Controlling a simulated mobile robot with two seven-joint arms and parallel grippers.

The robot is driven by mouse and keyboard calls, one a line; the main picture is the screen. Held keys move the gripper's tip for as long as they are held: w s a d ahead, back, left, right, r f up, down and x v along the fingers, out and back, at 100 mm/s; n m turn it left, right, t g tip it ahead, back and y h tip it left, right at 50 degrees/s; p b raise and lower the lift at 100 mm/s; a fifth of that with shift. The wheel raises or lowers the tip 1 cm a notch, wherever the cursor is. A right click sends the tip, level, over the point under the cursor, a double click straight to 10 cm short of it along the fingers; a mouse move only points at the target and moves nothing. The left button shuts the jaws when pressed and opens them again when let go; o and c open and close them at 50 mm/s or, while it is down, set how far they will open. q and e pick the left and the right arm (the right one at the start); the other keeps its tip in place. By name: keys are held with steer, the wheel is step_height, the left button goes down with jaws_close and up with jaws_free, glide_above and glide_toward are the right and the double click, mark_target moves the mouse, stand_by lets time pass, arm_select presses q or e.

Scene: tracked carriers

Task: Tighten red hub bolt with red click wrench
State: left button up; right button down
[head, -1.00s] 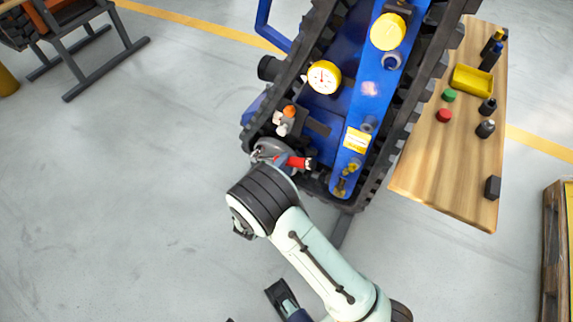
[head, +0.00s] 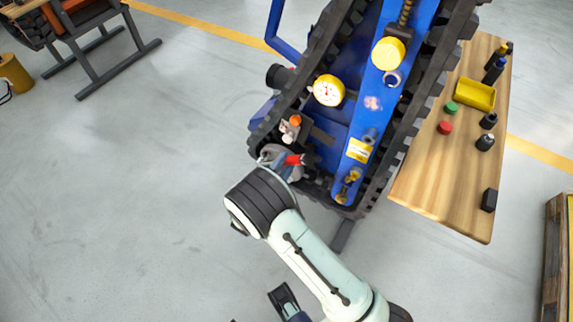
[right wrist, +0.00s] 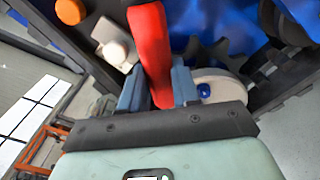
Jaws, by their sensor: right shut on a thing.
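The red wrench (head: 295,159) is at the lower end of the blue tracked carrier (head: 345,130). My right gripper (head: 278,157) is shut on it. In the right wrist view the red handle (right wrist: 150,50) stands up between the two blue-grey fingers of my right gripper (right wrist: 158,90). The wrench's head is hidden, so I cannot tell whether it is on a bolt. I cannot make out a red hub bolt in either view.
An orange knob (head: 295,120) and a white fitting (head: 289,132) sit close above the gripper. A yellow gauge (head: 328,90) is farther up. The wooden table (head: 440,200) with a yellow tray (head: 474,94) stands right.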

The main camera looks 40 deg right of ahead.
steer(key=w+a+r+n+p, duration=0.2)
steer(key=w+r+n+p, duration=0.1)
steer(key=w+n+p, duration=0.2)
steer(key=shift+r+p, duration=0.4)
stand_by(1.0)
steer(key=shift+s+f, duration=0.1)
steer(key=shift+s, duration=0.05)
steer(key=shift+s+d+f+m+b, duration=0.2)
steer(key=shift+s+d+m+b, duration=0.05)
steer(key=shift+s+m+b, duration=0.3)
steer(key=shift+f, duration=0.1)
steer(key=shift+s+d+f+m+b, duration=0.25)
steer(key=shift+s+m+b, duration=0.25)
steer(key=shift+b, duration=0.1)
steer(key=shift+s+d+f+m+b, duration=0.2)
steer(key=shift+s+f+m+b, duration=0.3)
steer(key=shift+m+b, duration=0.1)
